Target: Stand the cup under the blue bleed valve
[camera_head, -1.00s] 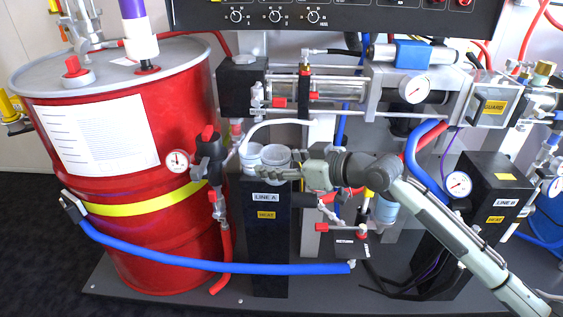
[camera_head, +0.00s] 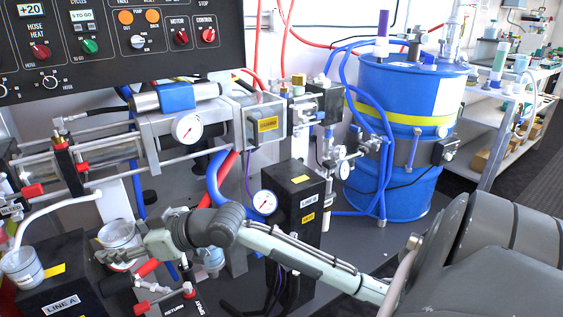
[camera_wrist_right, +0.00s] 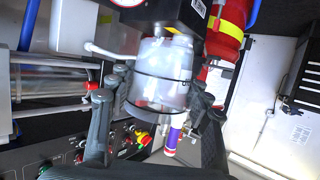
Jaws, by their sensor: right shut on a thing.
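My right gripper (camera_head: 118,256) is shut on a clear cup (camera_head: 118,234), held near the right edge of the black LINE A block (camera_head: 72,278). In the wrist view the same cup (camera_wrist_right: 160,75) sits between the two dark fingers (camera_wrist_right: 158,95), with a thin dark band around it. A second similar cup (camera_head: 22,268) stands on the LINE A block at the left. A small blue-handled fitting (camera_head: 329,132) shows by the blue drum; I cannot tell whether it is the bleed valve. My left gripper is not in view.
A red-handled RETURN valve (camera_head: 187,290) is below the forearm.

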